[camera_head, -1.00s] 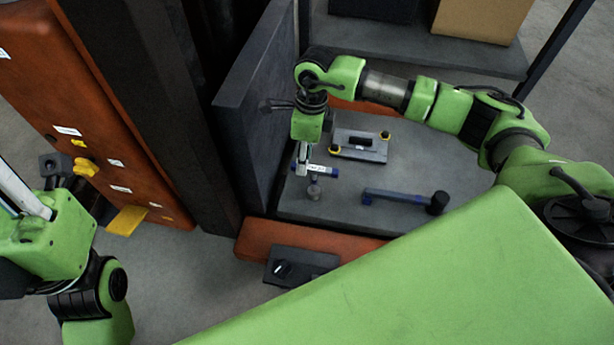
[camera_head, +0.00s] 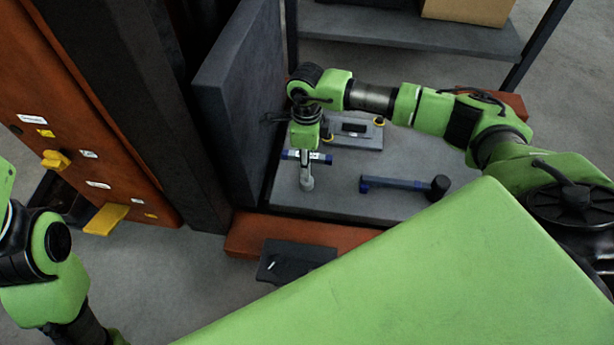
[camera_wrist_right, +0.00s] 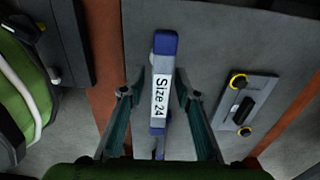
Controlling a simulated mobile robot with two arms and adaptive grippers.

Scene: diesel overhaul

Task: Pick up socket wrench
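The socket wrench (camera_head: 318,157) has blue ends and a pale bar, and shows at the left part of the grey table top. In the right wrist view the wrench (camera_wrist_right: 161,85) carries a "Size 24" label. My right gripper (camera_wrist_right: 158,93) is open, with one finger on each side of the wrench and gaps between. It points down over the wrench in the head view and hides part of it. My left arm is at the lower left; its gripper is out of view.
A blue-handled tool with a black head (camera_head: 405,185) lies to the right on the grey table (camera_head: 335,207). A grey plate with yellow-ringed knobs (camera_head: 356,131) lies behind. A dark upright panel (camera_head: 240,110) stands close on the left. An orange edge (camera_head: 290,238) runs along the front.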

